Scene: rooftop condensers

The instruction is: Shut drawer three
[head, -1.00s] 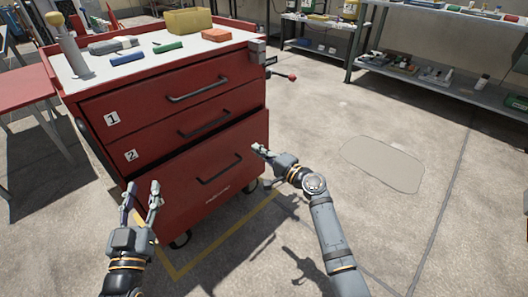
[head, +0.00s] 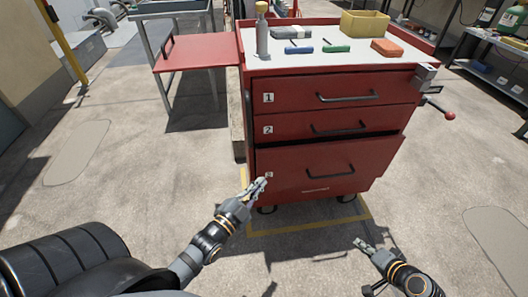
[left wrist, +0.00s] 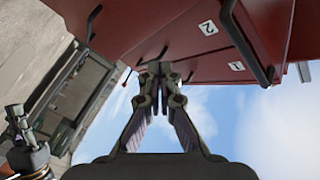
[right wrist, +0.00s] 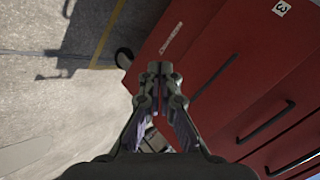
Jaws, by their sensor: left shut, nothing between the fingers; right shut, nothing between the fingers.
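Drawer three (head: 322,170) is the deep bottom drawer of the red tool cabinet. Its front stands out from the cabinet, with a dark gap above it, so it is partly open. It has a black bar handle (head: 316,173) and a small number label at the left. My left gripper (head: 264,183) is shut and empty by the drawer's lower left part; I cannot tell if it touches. My right gripper (head: 361,242) is shut and empty, low in front of the cabinet and apart from it. The right wrist view shows the "3" label (right wrist: 281,8) on the drawer front.
Drawers one (head: 350,95) and two (head: 350,124) look closed. The cabinet top holds a bottle (head: 262,36), a yellow bin (head: 365,23) and an orange block (head: 386,47). The floor in front is clear.

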